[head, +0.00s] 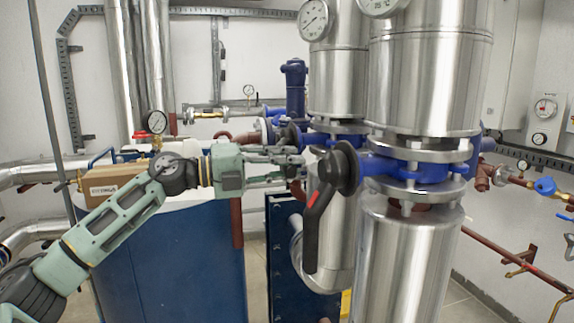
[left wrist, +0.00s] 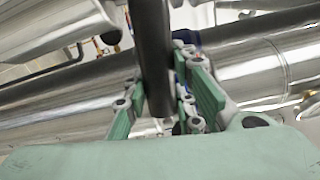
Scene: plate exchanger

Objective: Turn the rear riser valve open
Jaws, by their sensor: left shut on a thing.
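Two steel risers stand side by side. The rear riser (head: 336,82) carries a blue valve body (head: 318,137), partly hidden by the front valve and my gripper. My left gripper (head: 296,168) is at the rear valve's side, level with it. In the left wrist view a dark lever bar (left wrist: 153,55) runs between the gripper's green finger pads (left wrist: 165,105), and the fingers are shut on it. In the head view most of that lever is hidden. The front valve's black lever (head: 319,225), with a red mark, hangs down close to the right of my fingertips. My right gripper is out of view.
The front riser (head: 432,90) stands close on the right. A blue plate unit (head: 190,265) stands below my left arm, with a brown box (head: 113,185) behind the arm. Pipes and gauges line the walls.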

